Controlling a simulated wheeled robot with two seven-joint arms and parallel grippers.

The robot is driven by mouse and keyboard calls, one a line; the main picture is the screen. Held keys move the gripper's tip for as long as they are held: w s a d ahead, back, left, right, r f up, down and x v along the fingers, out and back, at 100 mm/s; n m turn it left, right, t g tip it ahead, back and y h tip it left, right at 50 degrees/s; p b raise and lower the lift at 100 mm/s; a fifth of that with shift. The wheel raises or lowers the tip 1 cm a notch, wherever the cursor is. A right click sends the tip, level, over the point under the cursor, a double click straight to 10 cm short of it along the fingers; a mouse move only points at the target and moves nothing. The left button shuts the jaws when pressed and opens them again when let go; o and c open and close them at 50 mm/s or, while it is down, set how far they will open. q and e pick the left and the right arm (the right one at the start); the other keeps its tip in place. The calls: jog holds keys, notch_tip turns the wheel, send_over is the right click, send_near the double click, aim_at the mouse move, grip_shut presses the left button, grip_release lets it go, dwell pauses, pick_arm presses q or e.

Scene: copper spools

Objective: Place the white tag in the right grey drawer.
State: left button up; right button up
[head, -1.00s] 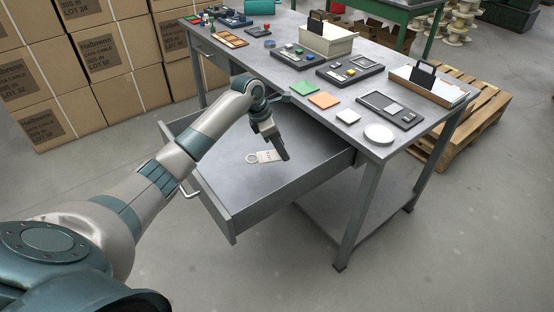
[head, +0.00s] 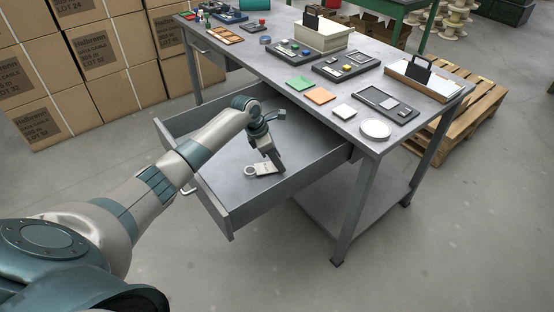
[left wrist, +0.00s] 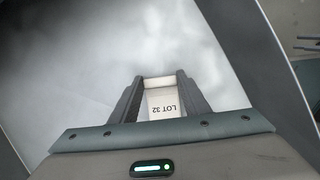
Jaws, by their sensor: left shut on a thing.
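The white tag (head: 264,169), with a ring at one end, is inside the open right grey drawer (head: 232,210), over its bare floor. My left gripper (head: 277,162) reaches down into the drawer and is shut on the tag. In the left wrist view the tag (left wrist: 163,103) shows between the two fingers, with "LOT 32" printed on it. I cannot tell whether the tag touches the drawer floor. My right gripper is not in view.
The grey workbench (head: 240,58) holds trays, a green square (head: 300,84), an orange square (head: 320,96) and a white round disc (head: 375,129). Another drawer (head: 208,56) at the left is shut. Cardboard boxes (head: 85,115) stand at the left, a wooden pallet (head: 470,110) at the right.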

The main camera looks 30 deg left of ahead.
aim_at(264, 167)
pick_arm(q)
jog(key=shift+f, duration=0.2)
jog(key=o, duration=1)
jog(key=v, duration=1.2)
jog(key=shift+r, duration=0.1)
